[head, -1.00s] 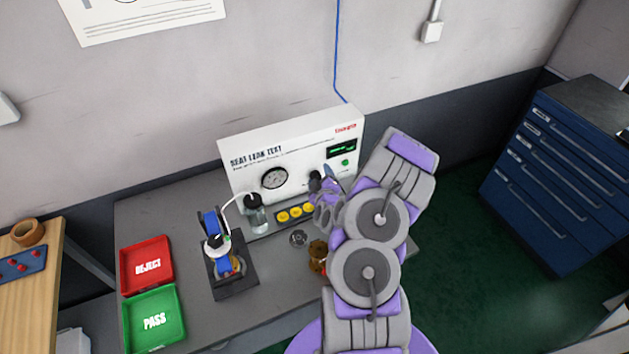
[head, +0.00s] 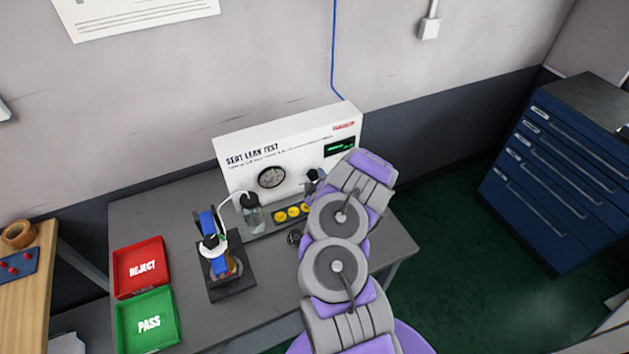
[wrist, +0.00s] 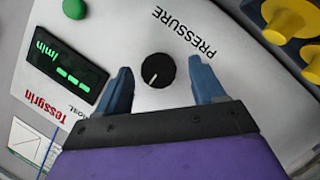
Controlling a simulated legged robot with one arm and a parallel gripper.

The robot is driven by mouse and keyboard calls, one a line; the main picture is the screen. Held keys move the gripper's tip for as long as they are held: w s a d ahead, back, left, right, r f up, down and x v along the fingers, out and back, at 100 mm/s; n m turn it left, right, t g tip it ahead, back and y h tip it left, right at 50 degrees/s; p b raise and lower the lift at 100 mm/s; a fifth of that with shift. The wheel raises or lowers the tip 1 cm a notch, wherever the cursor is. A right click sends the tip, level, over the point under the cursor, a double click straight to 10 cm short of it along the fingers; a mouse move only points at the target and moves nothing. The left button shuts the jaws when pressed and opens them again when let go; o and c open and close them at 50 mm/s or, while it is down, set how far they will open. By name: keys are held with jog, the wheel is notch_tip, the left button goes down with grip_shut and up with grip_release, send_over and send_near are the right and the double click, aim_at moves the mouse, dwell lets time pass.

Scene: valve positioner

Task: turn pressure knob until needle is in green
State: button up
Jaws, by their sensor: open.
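My gripper (wrist: 160,66) is open, with one blue-grey finger on each side of the knob and a visible gap on both sides. How deep the fingers reach around it I cannot tell. In the head view my gripper is small and partly hidden by my arm at the panel's right half. The round dial gauge (head: 272,177) is on the panel's left half; its needle is too small to read.
Yellow knobs (head: 292,213) line the ledge below the panel. A glass bottle (head: 253,215) and a blue valve on a dark stand (head: 231,283) are to the left. A green display (wrist: 60,72) is near the knob.

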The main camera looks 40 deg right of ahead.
jog(key=shift+x, duration=0.75)
jog(key=shift+c, duration=0.5)
jog(key=c, duration=1)
jog(key=shift+o, duration=0.2)
